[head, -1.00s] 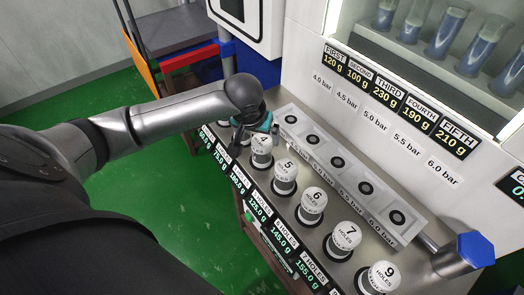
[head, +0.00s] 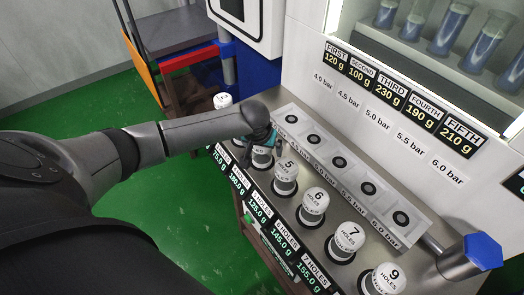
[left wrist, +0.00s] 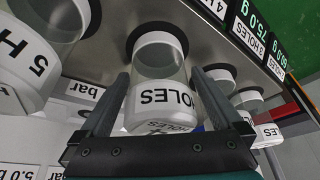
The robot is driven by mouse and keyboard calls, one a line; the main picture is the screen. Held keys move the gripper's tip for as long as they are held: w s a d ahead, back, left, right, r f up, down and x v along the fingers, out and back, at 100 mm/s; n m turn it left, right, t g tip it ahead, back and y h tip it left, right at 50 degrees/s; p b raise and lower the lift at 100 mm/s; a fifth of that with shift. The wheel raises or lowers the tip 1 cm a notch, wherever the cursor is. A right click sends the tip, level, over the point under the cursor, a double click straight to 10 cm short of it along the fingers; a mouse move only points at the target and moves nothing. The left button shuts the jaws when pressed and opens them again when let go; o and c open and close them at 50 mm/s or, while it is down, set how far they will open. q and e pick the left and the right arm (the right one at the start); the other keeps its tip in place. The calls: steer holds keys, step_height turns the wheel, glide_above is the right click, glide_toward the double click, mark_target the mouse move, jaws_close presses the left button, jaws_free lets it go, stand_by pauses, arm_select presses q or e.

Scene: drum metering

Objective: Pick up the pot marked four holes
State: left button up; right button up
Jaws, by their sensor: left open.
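The pot marked four holes (head: 262,158) stands in the row on the metal bench, partly covered by my left gripper (head: 264,140) in the head view. In the left wrist view this clear pot with a white label band reading HOLES (left wrist: 162,97) is between the two fingers of my open left gripper (left wrist: 160,78). The digit on its cap is mostly cut off behind the gripper body. I cannot tell whether either finger touches the pot. My right gripper is not in view.
The pot marked five (head: 286,172) stands close beside it, and pots marked six (head: 315,201), seven (head: 348,236) and nine (head: 386,278) follow. A block with round black ports (head: 339,162) runs behind the row.

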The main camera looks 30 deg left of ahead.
arm_select(q)
steer(key=c, duration=1.5)
steer(key=shift+c, duration=0.4)
steer(key=shift+r, duration=0.1)
